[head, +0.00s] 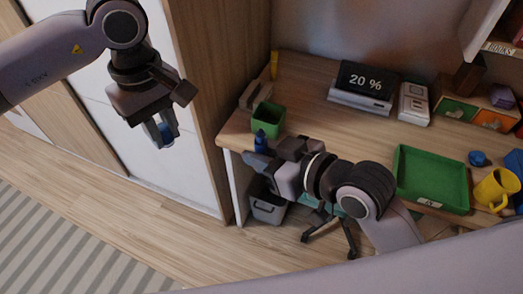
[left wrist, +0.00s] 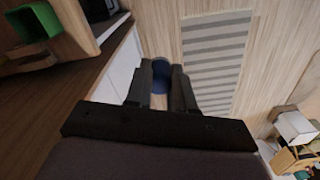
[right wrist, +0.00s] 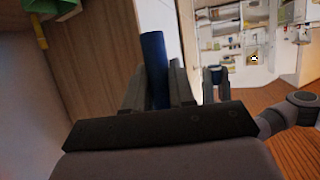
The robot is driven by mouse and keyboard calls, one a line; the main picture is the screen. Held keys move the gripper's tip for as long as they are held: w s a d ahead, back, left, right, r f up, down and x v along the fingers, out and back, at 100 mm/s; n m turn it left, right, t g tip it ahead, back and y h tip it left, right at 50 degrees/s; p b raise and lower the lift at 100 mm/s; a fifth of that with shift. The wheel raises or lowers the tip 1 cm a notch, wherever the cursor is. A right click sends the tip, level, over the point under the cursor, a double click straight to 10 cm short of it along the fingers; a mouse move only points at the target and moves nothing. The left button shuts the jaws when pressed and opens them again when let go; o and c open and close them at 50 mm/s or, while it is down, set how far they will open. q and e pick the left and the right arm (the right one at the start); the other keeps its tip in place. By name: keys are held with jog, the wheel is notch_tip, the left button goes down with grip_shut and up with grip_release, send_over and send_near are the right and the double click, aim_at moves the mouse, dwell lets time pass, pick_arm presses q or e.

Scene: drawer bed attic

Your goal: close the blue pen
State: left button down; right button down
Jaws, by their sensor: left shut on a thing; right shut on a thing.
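My left gripper (head: 163,128) hangs in the air before the white panels, shut on a short blue piece (head: 166,136), which looks like the pen's cap. In the left wrist view the cap shows as a dark blue round shape (left wrist: 160,76) between the fingers. My right gripper (head: 254,157) is at the desk's left front edge, shut on the blue pen (head: 261,142). The right wrist view shows the pen as a long dark blue cylinder (right wrist: 153,68) standing up from the fingers. Pen and cap are well apart. The pen's tip cannot be made out.
A green cup (head: 268,120) stands on the desk close behind the pen. A green tray (head: 433,180), a yellow mug (head: 494,190) and a display (head: 366,82) are further right. A grey bin (head: 268,208) is below. Space between the grippers looks free.

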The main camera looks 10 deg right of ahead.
pick_arm(q)
jog(key=s+d+r+n, duration=0.1)
jog(key=d+r+n, duration=0.55)
jog(key=d, duration=0.25)
notch_tip(320, 180, up, 3)
jog(key=n, duration=0.6)
send_over(261, 131)
jog(key=shift+f, duration=0.15)
jog(key=shift+f, duration=0.1)
jog(key=shift+f, duration=1.95)
jog(key=shift+f, duration=0.85)
jog(key=shift+f, duration=0.6)
